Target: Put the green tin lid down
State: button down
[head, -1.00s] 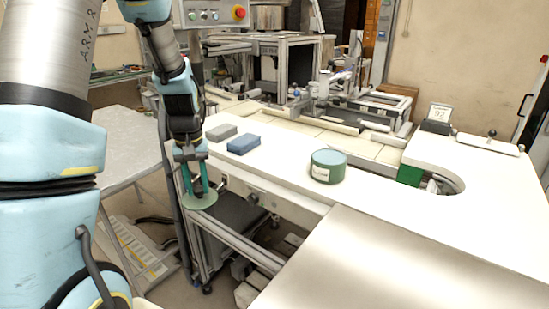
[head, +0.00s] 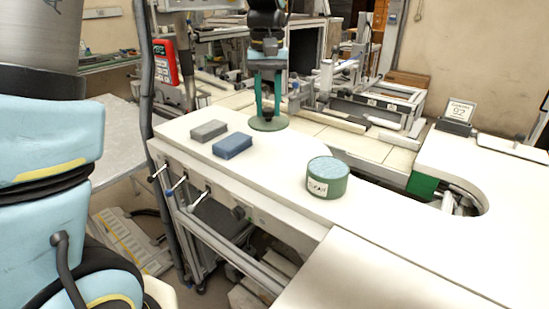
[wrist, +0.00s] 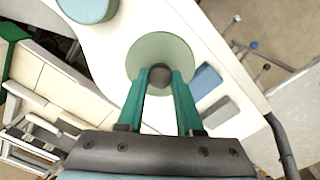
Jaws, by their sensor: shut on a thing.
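The green tin lid (head: 269,126) is a flat pale green disc with a dark knob (wrist: 160,75). My gripper (head: 267,110) points down with its green fingers shut on the knob. In the wrist view the lid (wrist: 160,46) lies level just beyond the fingertips. It is over the far side of the white worktop (head: 290,152), behind the blocks. I cannot tell whether it touches the surface. The green tin (head: 327,187) with a white label and pale blue top stands on the worktop, to the right and nearer; the lid is apart from it.
A grey block (head: 209,130) and a blue block (head: 233,145) lie on the worktop left of and nearer than the lid. A rail conveyor (head: 350,143) runs behind. Bare worktop lies between the blue block and the tin. A small sign (head: 459,112) stands at the right.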

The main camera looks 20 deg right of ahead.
jog(key=shift+s+d+f, duration=0.1)
jog(key=shift+d+f, duration=0.1)
jog(key=shift+f, duration=0.05)
notch_tip(320, 180, down, 8)
jog(key=shift+f+p, duration=0.1)
jog(key=shift+p, duration=1.15)
jog(key=shift+f, duration=0.4)
jog(key=shift+f, duration=0.1)
jog(key=shift+f+b, duration=0.3)
jog(key=shift+f, duration=0.2)
jog(key=c, duration=0.6)
grip_release()
jog(key=shift+o, duration=0.2)
jog(key=shift+r, duration=0.1)
